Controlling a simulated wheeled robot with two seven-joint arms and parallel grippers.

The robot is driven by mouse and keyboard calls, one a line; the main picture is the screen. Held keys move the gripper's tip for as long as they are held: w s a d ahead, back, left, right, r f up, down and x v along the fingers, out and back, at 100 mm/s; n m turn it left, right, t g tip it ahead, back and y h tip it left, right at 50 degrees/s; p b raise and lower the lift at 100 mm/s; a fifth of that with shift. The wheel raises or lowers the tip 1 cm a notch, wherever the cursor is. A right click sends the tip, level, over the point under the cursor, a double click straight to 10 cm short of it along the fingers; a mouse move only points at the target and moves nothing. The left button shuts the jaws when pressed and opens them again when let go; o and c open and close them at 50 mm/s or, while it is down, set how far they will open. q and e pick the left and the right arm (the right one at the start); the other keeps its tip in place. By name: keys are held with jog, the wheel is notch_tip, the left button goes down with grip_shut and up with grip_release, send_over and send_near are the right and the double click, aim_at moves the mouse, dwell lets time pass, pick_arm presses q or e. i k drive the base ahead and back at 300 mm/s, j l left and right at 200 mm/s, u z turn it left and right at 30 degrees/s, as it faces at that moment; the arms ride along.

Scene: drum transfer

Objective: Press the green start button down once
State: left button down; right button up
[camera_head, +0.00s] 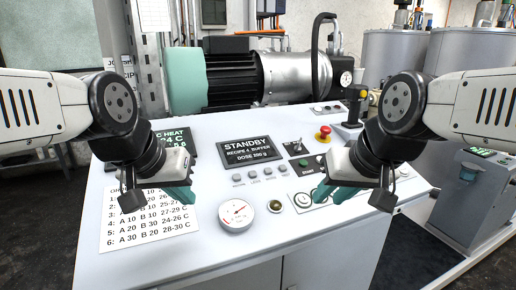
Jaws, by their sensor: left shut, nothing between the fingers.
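The green start button (304,162) sits on a dark plate on the sloped white console, right of the STANDBY display. It shows uncovered. My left gripper (182,197) is shut and empty, above the printed recipe sheet at the console's left, well left of the button. My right gripper (331,195) is in front of and to the right of the button, apart from it. Its teal fingers look spread, with nothing seen between them.
A red emergency button (323,132) stands behind the start button. A motor pump (265,75) stands behind.

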aim_at(302, 163)
jog(key=k+l+z, duration=0.1)
jog(key=k+z, duration=0.2)
jog(key=k, duration=0.35)
jog(key=j+z, duration=0.5)
jog(key=k+j+z, duration=0.15)
jog(key=j+z, duration=0.3)
jog(key=k+j, duration=0.15)
jog(key=j, duration=0.2)
jog(key=k+j, duration=0.15)
jog(key=j, duration=0.2)
jog(key=k+j, duration=0.1)
jog(key=j, duration=0.25)
jog(key=k+j, duration=0.15)
jog(key=j, duration=0.25)
jog(key=k+j, duration=0.15)
jog(key=j, duration=0.2)
jog(key=j+z, duration=0.25)
jog(key=j, duration=0.4)
jog(key=j+z, duration=0.25)
jog(key=j, duration=0.4)
